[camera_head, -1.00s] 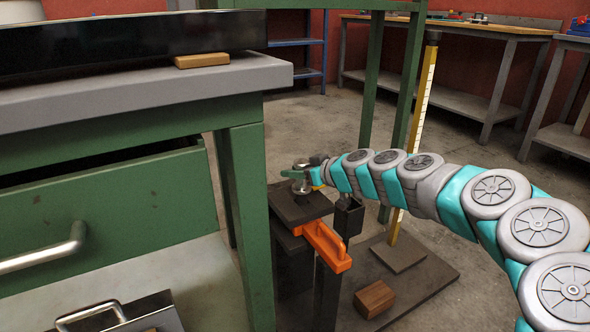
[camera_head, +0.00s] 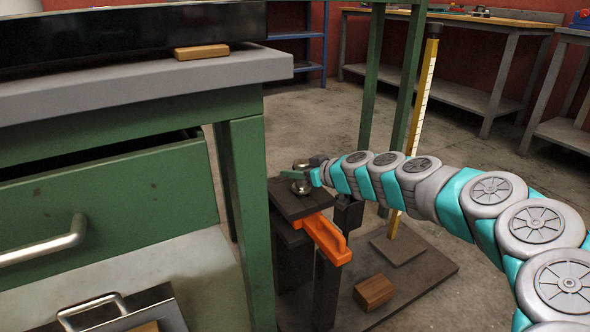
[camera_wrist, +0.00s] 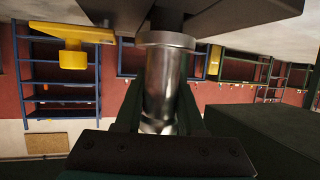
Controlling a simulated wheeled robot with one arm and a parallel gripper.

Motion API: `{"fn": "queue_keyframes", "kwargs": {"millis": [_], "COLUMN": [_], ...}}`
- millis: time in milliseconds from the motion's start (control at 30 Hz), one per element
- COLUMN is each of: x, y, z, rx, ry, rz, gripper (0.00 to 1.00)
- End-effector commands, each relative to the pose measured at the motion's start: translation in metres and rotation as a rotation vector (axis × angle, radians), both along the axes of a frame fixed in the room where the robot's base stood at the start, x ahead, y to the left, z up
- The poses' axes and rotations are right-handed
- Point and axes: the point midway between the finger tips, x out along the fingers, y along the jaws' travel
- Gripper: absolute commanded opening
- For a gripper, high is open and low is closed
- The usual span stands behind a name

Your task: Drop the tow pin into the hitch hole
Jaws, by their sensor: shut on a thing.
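My gripper (camera_head: 298,176) is shut on the steel tow pin (camera_wrist: 165,85), which shows in the wrist view as a shiny cylinder with a wide collar. In the head view the pin's rounded steel parts (camera_head: 300,188) show above and below my finger. The pin looks about upright over the dark hitch plate (camera_head: 292,207). In the wrist view the collar is close to a dark part (camera_wrist: 135,12); I cannot tell whether they touch. The hitch hole is hidden.
An orange bracket (camera_head: 325,238) juts out in front of the hitch plate. A dark post (camera_head: 327,292) stands below it. A wooden block (camera_head: 374,292) lies on the dark base (camera_head: 425,283). A yellow ruler post (camera_head: 423,95) stands behind my arm. A green bench (camera_head: 243,200) is at left.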

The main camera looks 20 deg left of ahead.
Motion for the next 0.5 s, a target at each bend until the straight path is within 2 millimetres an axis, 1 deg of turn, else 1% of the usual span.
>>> {"fn": "queue_keyframes", "kwargs": {"millis": [500], "x": [0.0001], "y": [-0.0002], "z": [-0.0095], "rx": [0.002], "ry": [0.001], "rz": [-0.001], "gripper": [0.0]}}
